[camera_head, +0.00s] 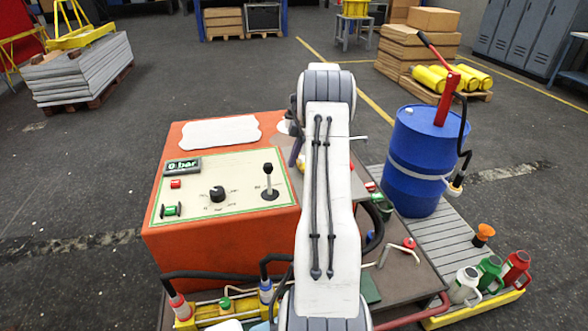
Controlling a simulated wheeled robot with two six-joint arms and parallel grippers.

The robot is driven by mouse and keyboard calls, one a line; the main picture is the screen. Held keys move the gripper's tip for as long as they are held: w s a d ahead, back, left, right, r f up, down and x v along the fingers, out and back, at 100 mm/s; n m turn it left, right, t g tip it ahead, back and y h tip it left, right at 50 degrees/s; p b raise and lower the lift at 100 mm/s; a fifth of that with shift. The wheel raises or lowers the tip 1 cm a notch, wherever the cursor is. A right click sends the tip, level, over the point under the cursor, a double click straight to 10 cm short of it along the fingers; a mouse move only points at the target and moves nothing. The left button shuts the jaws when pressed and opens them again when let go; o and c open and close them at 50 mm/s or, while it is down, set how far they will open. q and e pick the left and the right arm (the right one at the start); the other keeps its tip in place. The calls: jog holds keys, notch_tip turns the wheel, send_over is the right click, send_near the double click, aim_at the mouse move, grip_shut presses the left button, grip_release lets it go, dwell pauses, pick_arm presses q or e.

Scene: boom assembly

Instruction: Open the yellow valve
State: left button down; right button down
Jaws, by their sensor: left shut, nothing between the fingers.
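I cannot make out a yellow valve; my white arm (328,210) stands across the middle and hides part of the machine behind it. The orange control box (220,245) has a cream panel (240,170) with a display reading 0 bar (183,167), a black dial (217,194) and a black lever (269,182). A red-knobbed valve handle (408,243) sits on the base plate right of my arm. My left gripper (296,152) is mostly hidden behind this arm, by the box's right edge, shut and empty. My right gripper is not in view.
A blue barrel (417,160) with a red hand pump (447,95) stands right of my arm on a grey slatted platform (440,245). Hoses (220,276) run along the box's front. Bottles (490,272) stand in a yellow tray (478,309). Floor left of the box is clear.

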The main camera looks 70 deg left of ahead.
pick_arm(q)
jog(key=v, duration=0.6)
jog(key=shift+w+d, duration=0.2)
jog(key=shift+w, duration=0.05)
